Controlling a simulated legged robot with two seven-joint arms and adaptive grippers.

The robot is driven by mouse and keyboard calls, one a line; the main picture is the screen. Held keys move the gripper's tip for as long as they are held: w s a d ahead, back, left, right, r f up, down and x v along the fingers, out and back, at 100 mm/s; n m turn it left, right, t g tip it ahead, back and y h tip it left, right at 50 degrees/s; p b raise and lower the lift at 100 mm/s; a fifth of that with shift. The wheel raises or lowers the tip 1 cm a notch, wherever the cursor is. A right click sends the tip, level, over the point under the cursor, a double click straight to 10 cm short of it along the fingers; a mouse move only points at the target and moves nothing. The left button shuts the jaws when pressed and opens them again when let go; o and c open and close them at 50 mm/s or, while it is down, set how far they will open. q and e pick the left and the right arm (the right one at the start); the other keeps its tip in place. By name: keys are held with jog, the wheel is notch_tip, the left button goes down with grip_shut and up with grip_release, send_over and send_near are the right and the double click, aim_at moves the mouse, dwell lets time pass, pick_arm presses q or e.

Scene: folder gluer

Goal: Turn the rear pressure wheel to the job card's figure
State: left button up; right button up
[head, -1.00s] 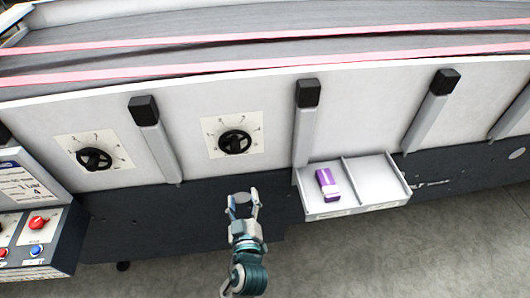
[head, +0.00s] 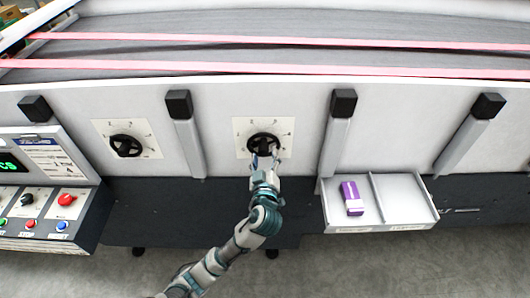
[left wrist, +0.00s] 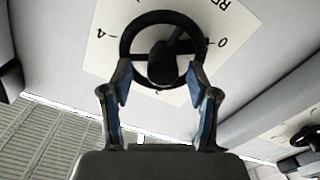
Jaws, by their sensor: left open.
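A black handwheel (head: 263,145) sits on a white dial plate (head: 287,128) on the machine's side. In the left wrist view, the wheel (left wrist: 133,28) fills the top, its plate (left wrist: 98,52) showing figures 4 and 0 and lettering that begins "RE". My left gripper (head: 264,157) is open at the lower rim of this wheel, one finger at each side; I cannot tell whether they touch it. A second black wheel (head: 126,146) is on a similar plate to the left. The job card (head: 52,158) stands on the console at far left, its print too small to read surely.
The console (head: 45,225) at lower left has red, blue and other controls and a green-lit display (head: 8,163). A tray (head: 400,212) with a purple box (head: 352,198) juts out right of the wheel. Grey posts (head: 187,138) flank the wheel.

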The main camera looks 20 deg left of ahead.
pick_arm(q)
jog(key=shift+w+a, duration=0.6)
jog(key=shift+w, duration=0.15)
jog(key=shift+d, duration=0.3)
grip_shut()
jog(key=shift+a+m, duration=0.1)
jog(key=shift+m, duration=0.2)
jog(key=m+p, duration=0.4)
jog(key=m, duration=0.1)
jog(key=shift+r, duration=0.2)
jog(key=shift+m+p, duration=1.2)
jog(key=shift+m, duration=0.8)
grip_release()
jog(key=shift+f, duration=0.15)
